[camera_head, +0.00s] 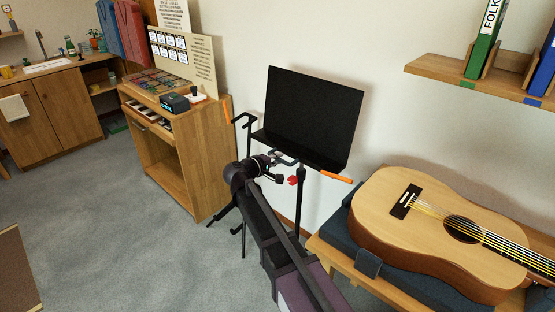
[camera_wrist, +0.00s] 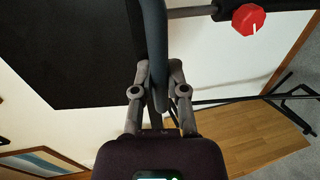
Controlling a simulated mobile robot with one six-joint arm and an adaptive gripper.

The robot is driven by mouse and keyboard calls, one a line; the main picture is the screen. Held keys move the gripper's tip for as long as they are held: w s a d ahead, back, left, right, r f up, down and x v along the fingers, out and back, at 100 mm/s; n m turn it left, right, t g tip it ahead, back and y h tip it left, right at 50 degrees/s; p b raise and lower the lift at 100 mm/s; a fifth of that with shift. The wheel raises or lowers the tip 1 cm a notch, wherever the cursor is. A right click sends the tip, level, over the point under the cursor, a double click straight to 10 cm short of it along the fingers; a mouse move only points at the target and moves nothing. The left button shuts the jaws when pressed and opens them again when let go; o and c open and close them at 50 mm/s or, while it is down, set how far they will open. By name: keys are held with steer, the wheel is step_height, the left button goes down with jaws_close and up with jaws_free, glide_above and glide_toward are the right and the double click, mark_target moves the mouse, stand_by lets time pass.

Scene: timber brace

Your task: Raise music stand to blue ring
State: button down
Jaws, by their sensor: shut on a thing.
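The music stand has a black desk (camera_head: 310,115), tilted back, on a dark post (camera_head: 300,205). A red knob (camera_head: 293,180) sits on the post; it also shows at the upper right of the wrist view (camera_wrist: 248,18). My gripper (camera_head: 280,160) is at the stand just below the desk. In the wrist view my gripper (camera_wrist: 160,95) is shut on a dark rounded bar (camera_wrist: 156,40), the stand's handle, beside the black desk. My arm hides part of the stand's lower half. I cannot make out a blue ring in either view.
An orange-tipped bar (camera_head: 336,177) sticks out right of the stand. A guitar (camera_head: 430,220) lies on a cushioned bench close on the right. A wooden cabinet (camera_head: 205,150) stands on the left. A wall shelf (camera_head: 430,67) with binders is at upper right.

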step_height(320, 180, up, 18)
steer(key=p, duration=1.7)
steer(key=shift+w+f, duration=0.1)
steer(key=c, duration=0.6)
jaws_free()
steer(key=shift+c, duration=0.2)
steer(key=shift+f, duration=0.25)
